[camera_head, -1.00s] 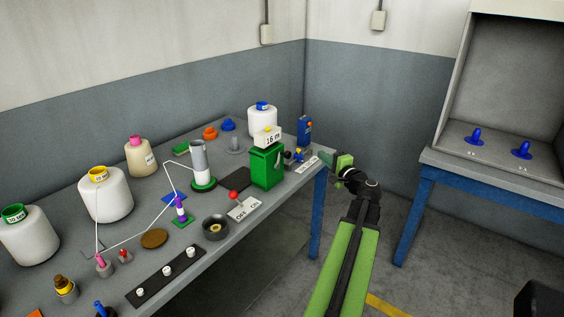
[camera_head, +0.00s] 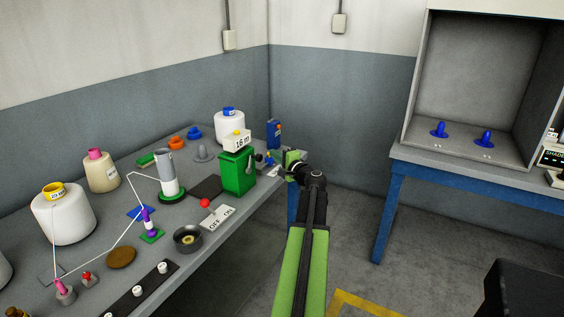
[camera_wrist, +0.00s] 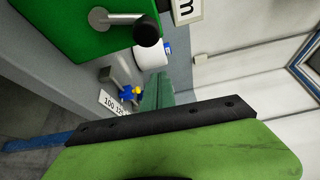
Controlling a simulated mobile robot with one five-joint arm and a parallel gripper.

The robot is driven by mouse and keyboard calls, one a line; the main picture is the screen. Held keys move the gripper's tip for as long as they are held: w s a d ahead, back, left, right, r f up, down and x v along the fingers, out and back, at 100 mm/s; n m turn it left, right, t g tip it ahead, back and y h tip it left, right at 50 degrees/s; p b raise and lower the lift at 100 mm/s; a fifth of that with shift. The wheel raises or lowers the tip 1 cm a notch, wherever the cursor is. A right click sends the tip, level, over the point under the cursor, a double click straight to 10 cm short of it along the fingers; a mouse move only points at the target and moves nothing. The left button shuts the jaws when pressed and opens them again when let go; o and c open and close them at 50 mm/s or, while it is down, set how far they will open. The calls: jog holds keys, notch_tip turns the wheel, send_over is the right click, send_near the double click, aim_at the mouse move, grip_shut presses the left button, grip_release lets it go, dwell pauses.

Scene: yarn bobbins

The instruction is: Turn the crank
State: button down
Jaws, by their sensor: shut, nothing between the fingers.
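The green counter box (camera_head: 238,173) stands near the right end of the grey table, with a "16 m" sign on top. Its crank has a grey arm (camera_wrist: 112,18) and a black knob (camera_wrist: 147,30), which show at the top of the wrist view. In the head view the knob (camera_head: 259,157) is small, at the box's right side. My gripper (camera_head: 291,158) is shut and empty, to the right of the crank and apart from it. Its green and black body (camera_wrist: 160,125) fills the lower wrist view.
A blue bottle-like object (camera_head: 274,132) and a small blue and yellow part (camera_head: 269,158) stand near the table's right end. A white bobbin (camera_head: 229,124) is behind the box. An OFF/ON switch (camera_head: 217,217) with a red knob is in front.

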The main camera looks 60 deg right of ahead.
jog(key=a, duration=0.2)
jog(key=w+a, duration=0.1)
jog(key=shift+a+r, duration=0.1)
jog(key=shift+a, duration=0.25)
